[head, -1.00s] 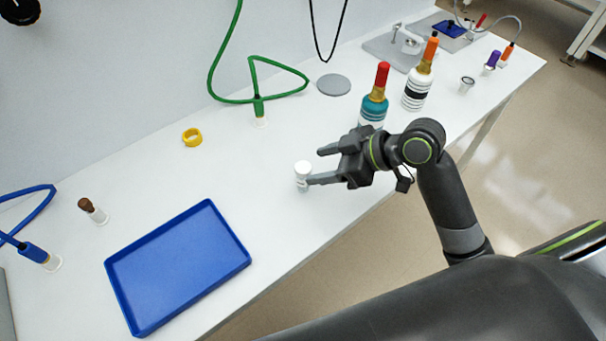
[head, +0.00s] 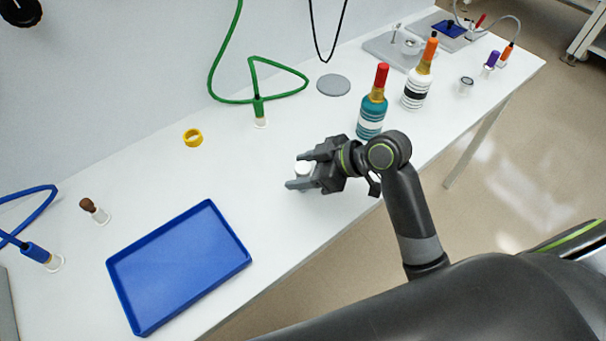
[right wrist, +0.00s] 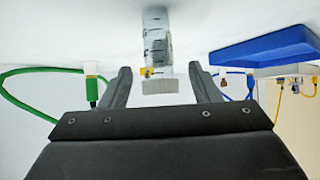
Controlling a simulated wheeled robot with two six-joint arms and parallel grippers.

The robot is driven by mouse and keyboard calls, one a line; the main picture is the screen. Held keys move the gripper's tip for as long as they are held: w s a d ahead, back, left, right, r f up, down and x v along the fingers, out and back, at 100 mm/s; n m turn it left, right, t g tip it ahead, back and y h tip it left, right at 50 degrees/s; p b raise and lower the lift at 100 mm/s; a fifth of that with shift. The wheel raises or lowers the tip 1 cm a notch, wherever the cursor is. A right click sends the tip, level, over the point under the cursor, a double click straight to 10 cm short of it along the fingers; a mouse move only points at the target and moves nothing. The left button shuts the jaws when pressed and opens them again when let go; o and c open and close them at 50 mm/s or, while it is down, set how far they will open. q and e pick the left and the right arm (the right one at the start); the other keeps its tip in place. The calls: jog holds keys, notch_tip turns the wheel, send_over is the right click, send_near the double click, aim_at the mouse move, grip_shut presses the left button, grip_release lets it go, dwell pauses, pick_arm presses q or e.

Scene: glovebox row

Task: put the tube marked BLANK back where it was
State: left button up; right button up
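A small clear tube with a white cap (head: 304,165) stands on the white bench, partly hidden by my right gripper (head: 300,171). In the right wrist view, my right gripper (right wrist: 161,84) is open, with one finger on each side of the tube (right wrist: 157,47) and a gap at both sides. That view shows the tube's white cap and dark marks on its body. I cannot read a label, so I cannot tell whether it is marked BLANK. My left gripper is not in view.
A blue tray (head: 242,268) lies front left, with a brown-capped vial (head: 95,211) behind it. A teal bottle (head: 371,118) and a white bottle (head: 416,90) stand close right.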

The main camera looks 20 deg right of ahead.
jog(key=shift+r, duration=0.1)
jog(key=c, duration=1.1)
